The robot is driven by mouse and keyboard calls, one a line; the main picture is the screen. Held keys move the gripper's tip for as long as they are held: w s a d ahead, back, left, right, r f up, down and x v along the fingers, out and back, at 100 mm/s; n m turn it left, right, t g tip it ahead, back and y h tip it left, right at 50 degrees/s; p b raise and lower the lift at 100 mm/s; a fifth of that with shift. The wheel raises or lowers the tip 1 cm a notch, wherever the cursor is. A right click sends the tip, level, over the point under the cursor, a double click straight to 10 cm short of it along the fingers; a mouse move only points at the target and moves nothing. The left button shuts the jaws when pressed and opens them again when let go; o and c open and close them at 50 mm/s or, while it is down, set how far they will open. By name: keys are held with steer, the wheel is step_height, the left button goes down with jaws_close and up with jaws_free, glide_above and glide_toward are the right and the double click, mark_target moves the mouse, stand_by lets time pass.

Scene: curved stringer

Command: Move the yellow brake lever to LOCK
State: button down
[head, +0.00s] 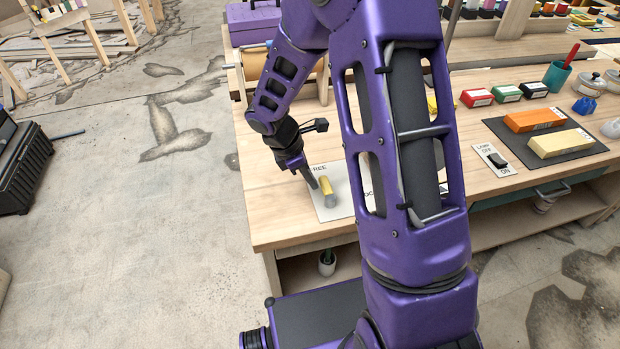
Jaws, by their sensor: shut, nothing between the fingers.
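The yellow brake lever (326,186) stands on a white label plate (331,208) near the left front corner of the workbench. The plate shows "REE" at its upper left, and part of a second word at its right edge beside my arm. My arm hides the plate's right side. My gripper (313,184) points down just left of the lever's yellow handle, with its fingers together and nothing held. I cannot tell if the fingertips touch the lever.
My own arm covers the middle of the view. A lamp switch plate (492,160), a dark mat (508,130) with orange and yellow blocks, and small red, green and black boxes lie to the right. A purple toolbox (252,24) stands behind. The bench's front left corner (270,235) is bare.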

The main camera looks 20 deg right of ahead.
mark_target(327, 177)
steer(key=shift+w+d+m+g, duration=0.25)
steer(key=shift+d+m+g, duration=0.1)
steer(key=shift+m, duration=0.45)
steer(key=shift+w+d+m+g+p, duration=0.3)
steer(key=shift+d+m+p, duration=0.2)
steer(key=shift+m, duration=0.6)
steer(key=d+m+g, duration=0.1)
steer(key=m, duration=0.1)
steer(key=d+m+g+y+p, duration=0.1)
steer(key=m, duration=0.2)
steer(key=shift+d, duration=0.4)
steer(key=d+m+y, duration=0.1)
steer(key=m, duration=0.1)
steer(key=d+m+g, duration=0.1)
steer(key=m, duration=0.2)
steer(key=shift+s+d+y, duration=0.15)
steer(key=shift+s+y, duration=0.25)
steer(key=shift+s+d+m+y+p, duration=0.1)
steer(key=shift+s+d+m+y, duration=0.2)
steer(key=shift+m, duration=0.45)
steer(key=shift+s+d+m+y+p, duration=0.1)
steer(key=shift+s+d+m+y, duration=0.2)
steer(key=shift+m, duration=0.5)
steer(key=shift+s+d+m+y+p, duration=0.1)
steer(key=shift+s+d+m+y, duration=0.15)
steer(key=shift+m, duration=0.5)
steer(key=shift+w, duration=0.15)
